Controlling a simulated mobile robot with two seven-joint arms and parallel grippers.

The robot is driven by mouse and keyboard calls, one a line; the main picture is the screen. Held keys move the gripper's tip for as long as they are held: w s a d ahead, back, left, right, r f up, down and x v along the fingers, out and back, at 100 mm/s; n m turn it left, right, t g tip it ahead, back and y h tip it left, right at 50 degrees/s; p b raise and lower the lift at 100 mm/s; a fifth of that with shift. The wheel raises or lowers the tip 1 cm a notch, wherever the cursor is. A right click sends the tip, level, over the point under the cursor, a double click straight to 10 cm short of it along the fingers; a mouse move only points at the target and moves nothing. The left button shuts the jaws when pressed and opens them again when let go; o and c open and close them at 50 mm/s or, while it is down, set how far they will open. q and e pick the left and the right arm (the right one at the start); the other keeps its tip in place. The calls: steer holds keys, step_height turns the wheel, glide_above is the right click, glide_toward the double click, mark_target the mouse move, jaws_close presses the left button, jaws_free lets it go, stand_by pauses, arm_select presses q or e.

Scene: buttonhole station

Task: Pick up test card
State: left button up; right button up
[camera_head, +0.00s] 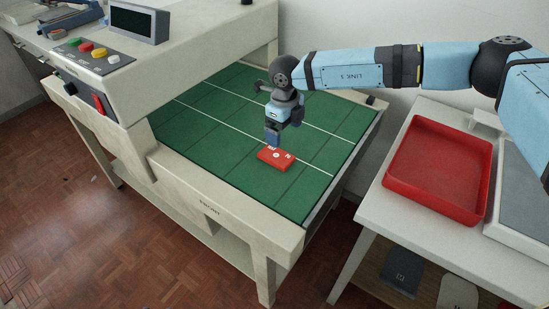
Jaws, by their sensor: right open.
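A small red flat piece with white marks (276,157), which looks like the test card, lies on the green gridded mat of the station. My right gripper (272,142) points down just above its far left edge. The gripper is open; its fingertips are small in the view, and I cannot tell whether they touch the piece. My left gripper is not in view.
The green mat (225,125) is otherwise clear, with a pale frame around it. A control housing with buttons (88,52) overhangs its left side. An empty red tray (437,160) sits on the white side table at right. Dark and pale flat pieces (404,268) lie on the shelf below.

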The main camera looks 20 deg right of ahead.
mark_target(283, 159)
step_height(283, 159, down, 10)
steer(key=shift+f+b, duration=0.2)
steer(key=shift+b, duration=0.3)
steer(key=c, duration=1)
steer(key=shift+r, duration=0.1)
steer(key=shift+c, duration=0.2)
